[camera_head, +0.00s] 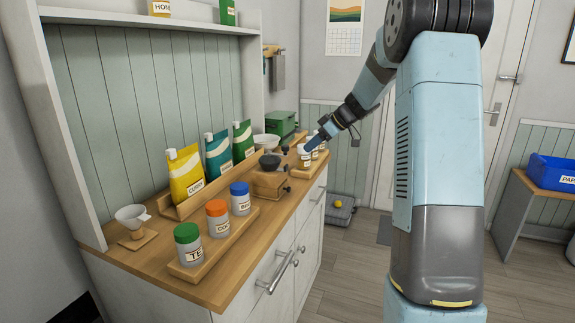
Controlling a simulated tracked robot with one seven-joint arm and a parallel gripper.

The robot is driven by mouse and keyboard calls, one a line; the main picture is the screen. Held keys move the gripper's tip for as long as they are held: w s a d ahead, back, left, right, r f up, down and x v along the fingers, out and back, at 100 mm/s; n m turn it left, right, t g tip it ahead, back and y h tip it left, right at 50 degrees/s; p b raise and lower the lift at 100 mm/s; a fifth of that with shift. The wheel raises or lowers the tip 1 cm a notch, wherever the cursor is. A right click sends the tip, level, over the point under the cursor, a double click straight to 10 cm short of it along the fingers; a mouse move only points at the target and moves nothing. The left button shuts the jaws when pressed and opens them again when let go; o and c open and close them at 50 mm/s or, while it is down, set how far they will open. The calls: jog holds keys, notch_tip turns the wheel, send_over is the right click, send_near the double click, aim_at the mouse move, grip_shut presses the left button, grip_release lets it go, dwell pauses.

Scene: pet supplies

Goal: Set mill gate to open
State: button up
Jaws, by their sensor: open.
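The mill (269,184) is a wooden block with a dark bowl-shaped top, standing on the wooden counter near its front edge. Small dark knobs show on its right side; I cannot tell which part is the gate or how it is set. My gripper (311,144) is at the end of my arm, above the counter's far right part, beyond the mill and close to several small labelled jars (304,156). It is open, with blue fingertips pointing down and left. It appears apart from the mill, and I see nothing held in it.
Jars with green (187,243), orange (217,217) and blue (240,198) lids stand on a wooden tray in front. Several pouches (186,172) stand in a rack behind. A white funnel (132,217) sits at left, a green box (281,124) at the back.

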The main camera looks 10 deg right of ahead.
aim_at(287, 165)
jog(key=x, duration=1.3)
jog(key=shift+r, duration=0.1)
jog(key=shift+c, duration=0.3)
grip_shut()
